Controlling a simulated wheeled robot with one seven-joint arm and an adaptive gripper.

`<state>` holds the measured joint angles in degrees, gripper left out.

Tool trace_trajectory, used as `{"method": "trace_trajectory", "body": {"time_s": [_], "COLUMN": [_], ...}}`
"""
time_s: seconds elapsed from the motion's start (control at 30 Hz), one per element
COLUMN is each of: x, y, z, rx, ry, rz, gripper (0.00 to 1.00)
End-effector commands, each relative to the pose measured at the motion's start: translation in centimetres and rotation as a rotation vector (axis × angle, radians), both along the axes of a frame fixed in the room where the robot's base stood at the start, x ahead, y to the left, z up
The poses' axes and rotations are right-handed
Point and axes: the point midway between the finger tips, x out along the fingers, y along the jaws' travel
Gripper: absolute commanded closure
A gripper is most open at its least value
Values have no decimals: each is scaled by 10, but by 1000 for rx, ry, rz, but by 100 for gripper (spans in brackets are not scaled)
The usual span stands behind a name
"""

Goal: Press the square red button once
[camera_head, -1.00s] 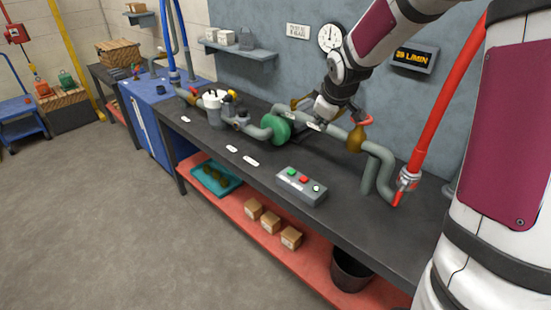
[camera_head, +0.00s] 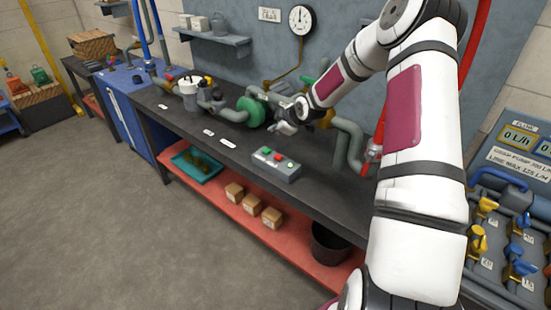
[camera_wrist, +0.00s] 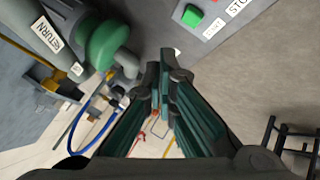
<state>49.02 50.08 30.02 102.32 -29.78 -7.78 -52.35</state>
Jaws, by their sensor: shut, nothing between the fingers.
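The grey button box (camera_head: 276,168) sits on the dark workbench in the head view. The red button (camera_head: 278,157) is in the middle of its top, between a green button (camera_head: 266,150) and a pale round button (camera_head: 290,165). My gripper (camera_head: 284,128) is shut and empty, above the bench behind the box and apart from it. In the wrist view, the fingers of my gripper (camera_wrist: 166,60) are together. The box (camera_wrist: 205,22) shows there at the top edge with its green button (camera_wrist: 192,16).
Grey pipes (camera_head: 348,140) and a green round pump (camera_head: 252,112) stand behind the box. A valve panel (camera_head: 510,240) is at the right. White labels (camera_head: 228,143) lie on the bench to the left of the box. The bench around the box's front is clear.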

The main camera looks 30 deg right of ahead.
Motion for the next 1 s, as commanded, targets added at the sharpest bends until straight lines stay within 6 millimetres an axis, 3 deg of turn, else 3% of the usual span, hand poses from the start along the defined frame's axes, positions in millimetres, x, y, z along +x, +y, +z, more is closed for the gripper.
{"method": "trace_trajectory", "body": {"time_s": [0.37,1.0], "x": [0,0], "y": [0,1], "z": [-7,-81], "rx": [0,0], "ry": [3,3], "rz": [0,0], "gripper": [100,100]}}
